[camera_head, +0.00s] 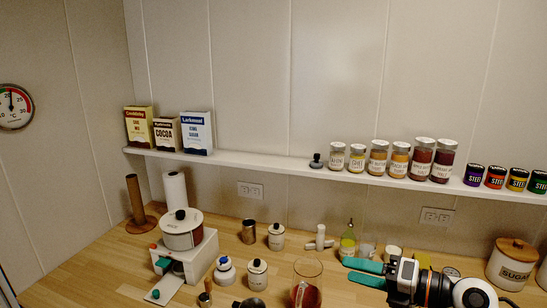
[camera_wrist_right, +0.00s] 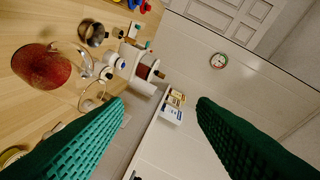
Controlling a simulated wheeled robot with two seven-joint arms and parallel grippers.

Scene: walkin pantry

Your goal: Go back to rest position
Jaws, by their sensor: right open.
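My right gripper (camera_head: 348,270) is at the lower right of the head view, above the wooden counter, with its two teal fingers pointing left. In the right wrist view the fingers (camera_wrist_right: 160,103) are spread wide apart with nothing between them. It is open and empty. A glass jug with red contents (camera_head: 306,290) stands on the counter to the left of the gripper; it also shows in the wrist view (camera_wrist_right: 42,66). My left gripper is not in view.
The wall shelf (camera_head: 262,163) above carries boxes, jars and tins. Its middle stretch is bare.

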